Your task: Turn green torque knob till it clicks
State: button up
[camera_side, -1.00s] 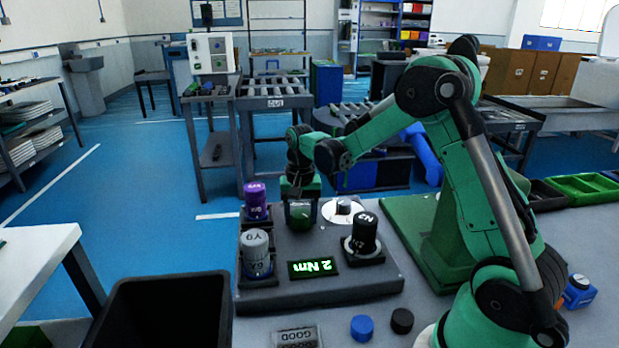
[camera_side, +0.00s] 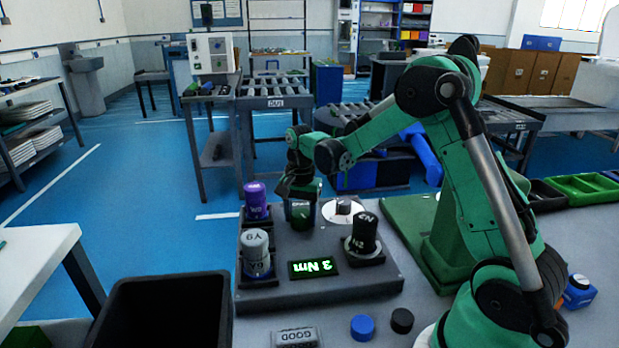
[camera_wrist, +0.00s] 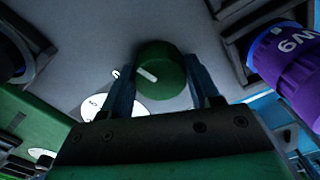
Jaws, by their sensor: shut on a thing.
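The green torque knob (camera_side: 299,214) stands at the back of the grey test board (camera_side: 330,285), partly hidden by my gripper in the side view. In the wrist view the round green knob (camera_wrist: 160,70) with a white mark sits between my two fingers. My gripper (camera_side: 300,200) points down from above and is shut on the knob; its fingers also show in the wrist view (camera_wrist: 160,88). A display (camera_side: 313,267) on the board reads "3 Nm" in green. A white dial disc (camera_side: 330,216) lies right of the knob.
A purple cylinder (camera_side: 256,205) stands left of the knob, close to my gripper. A grey-white cylinder (camera_side: 256,252) and a black one (camera_side: 364,232) stand on the board. A black bin (camera_side: 165,310) is at the front left. Blue and black caps (camera_side: 362,327) lie in front.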

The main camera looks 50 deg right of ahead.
aim_at(300, 213)
jog(key=o, duration=1.3)
jog(key=shift+r, duration=0.1)
jog(key=shift+r, duration=2.75)
jog(key=shift+a, duration=0.1)
